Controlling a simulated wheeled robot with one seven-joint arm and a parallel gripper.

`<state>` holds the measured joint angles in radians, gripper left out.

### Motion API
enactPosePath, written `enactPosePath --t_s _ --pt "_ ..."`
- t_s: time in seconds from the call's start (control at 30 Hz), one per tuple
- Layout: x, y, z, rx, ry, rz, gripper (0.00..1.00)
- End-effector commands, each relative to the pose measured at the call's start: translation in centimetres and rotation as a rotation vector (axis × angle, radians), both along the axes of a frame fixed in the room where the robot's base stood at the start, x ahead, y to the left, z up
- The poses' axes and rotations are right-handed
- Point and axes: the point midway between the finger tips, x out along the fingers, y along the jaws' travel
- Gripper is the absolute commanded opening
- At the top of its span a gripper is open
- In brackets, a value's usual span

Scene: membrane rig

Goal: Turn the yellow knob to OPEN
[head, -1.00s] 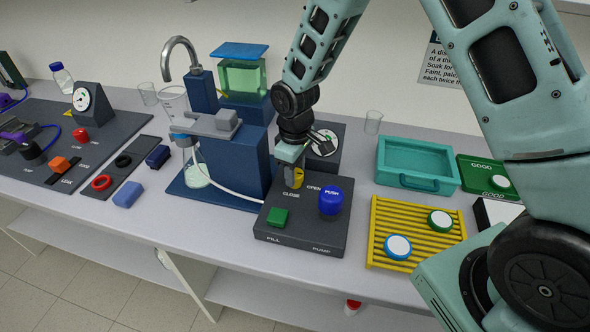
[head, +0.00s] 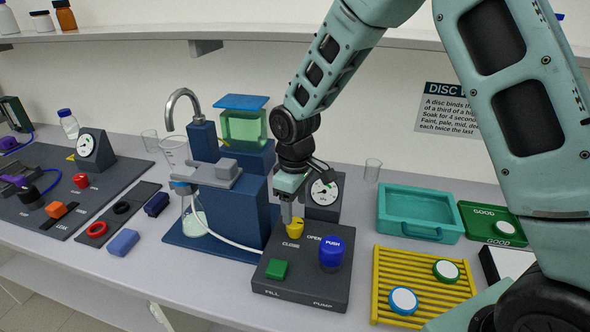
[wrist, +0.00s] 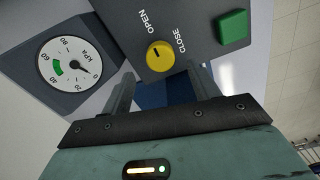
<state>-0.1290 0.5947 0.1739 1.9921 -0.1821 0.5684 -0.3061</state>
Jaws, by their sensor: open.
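The yellow knob (head: 295,228) sits on the dark pump panel (head: 300,292), between the CLOSE and OPEN labels and left of the blue PUSH button (head: 331,253). In the wrist view the round yellow knob (wrist: 160,55) has a short dark mark on its face; I cannot tell for certain which label it points to. My gripper (head: 291,217) is open, fingers down, just behind and above the knob. In the wrist view my gripper's fingers (wrist: 160,78) are apart and empty, and the knob shows whole beyond their tips, clear of them.
A green FILL button (head: 277,270) is on the panel's near left. A gauge (head: 323,192) stands behind the panel. A blue stand with a tank (head: 243,128) and flask is close on the left. A yellow rack (head: 425,290) and teal tray (head: 420,232) are on the right.

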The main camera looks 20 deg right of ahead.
Motion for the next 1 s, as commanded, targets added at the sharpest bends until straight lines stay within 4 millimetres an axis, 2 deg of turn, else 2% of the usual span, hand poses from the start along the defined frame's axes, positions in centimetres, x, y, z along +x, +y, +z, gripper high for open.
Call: enactPosePath --t_s 0.3,0.5,0.7,1.0 --pt "0.1 0.0 7.4 0.001 -0.006 -0.001 0.61" --pt "0.1 0.0 10.7 0.001 -0.003 -0.001 0.61" --pt "0.0 0.0 12.1 0.0 0.0 0.0 0.61" --pt "0.0 0.0 12.3 0.0 0.0 0.001 0.61"
